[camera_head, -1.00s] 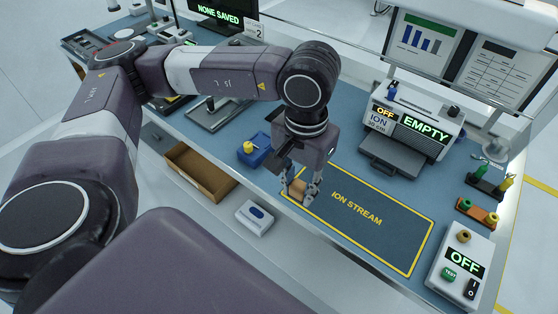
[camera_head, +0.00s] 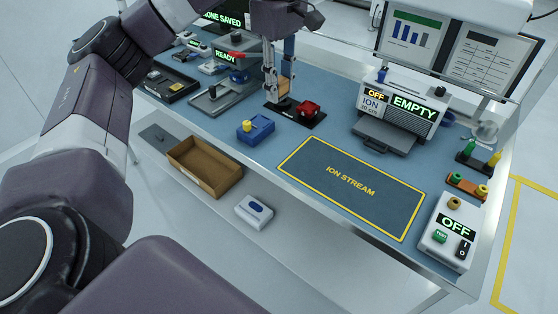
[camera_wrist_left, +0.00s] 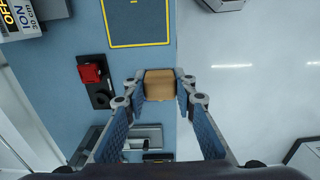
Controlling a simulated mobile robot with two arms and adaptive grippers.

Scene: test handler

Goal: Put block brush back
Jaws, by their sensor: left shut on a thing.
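My left gripper (camera_head: 276,94) points down near the back middle of the bench and is shut on the tan block brush (camera_head: 285,85). In the left wrist view the block brush (camera_wrist_left: 159,84) sits between the two fingers, its tan top facing the camera. Its underside is hidden. In the head view it appears beside a black base (camera_head: 283,107) that carries a red part (camera_head: 308,109). The red part also shows in the left wrist view (camera_wrist_left: 90,74), left of the fingers. I cannot tell how high the brush is above the bench. My right gripper is not in view.
A blue holder with a yellow knob (camera_head: 255,129) stands near the front edge. The yellow-outlined ION STREAM mat (camera_head: 350,190) is bare. The ionizer (camera_head: 402,108) reads OFF and EMPTY. A brown open bin (camera_head: 205,167) and a white box (camera_head: 254,211) sit below the bench edge.

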